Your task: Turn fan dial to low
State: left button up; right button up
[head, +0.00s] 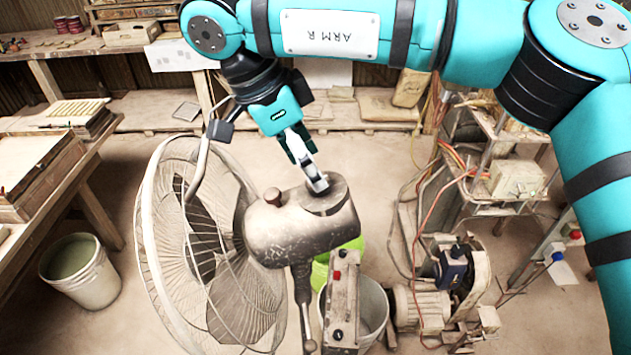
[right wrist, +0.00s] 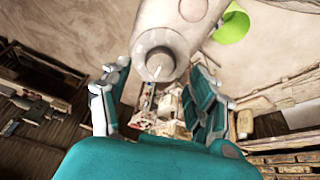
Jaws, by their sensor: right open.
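The grey metal fan (head: 210,250) stands in the middle of the head view, its round wire cage facing left. Its worn motor housing (head: 300,228) has a dark round dial area (head: 338,197) on its upper right part. In the right wrist view the round dial (right wrist: 160,64) shows with a dark rim and a small pale mark; its setting cannot be read. My right gripper (head: 318,183) is right at the dial from above, its fingers open on either side in the right wrist view (right wrist: 160,78). Contact cannot be told. My left gripper is not in view.
A control box with a red button (head: 342,290), a white bucket (head: 374,312) and a green bucket (head: 320,272) are below. Machinery (head: 440,290) stands right, a workbench (head: 50,170) left. Bare floor lies between.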

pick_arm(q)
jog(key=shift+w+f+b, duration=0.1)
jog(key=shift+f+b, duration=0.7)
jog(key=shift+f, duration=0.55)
pick_arm(e)
jog(key=shift+x, duration=1.75)
jog(key=shift+a, duration=0.1)
jog(key=shift+c, duration=0.9)
jog(key=c, duration=1)
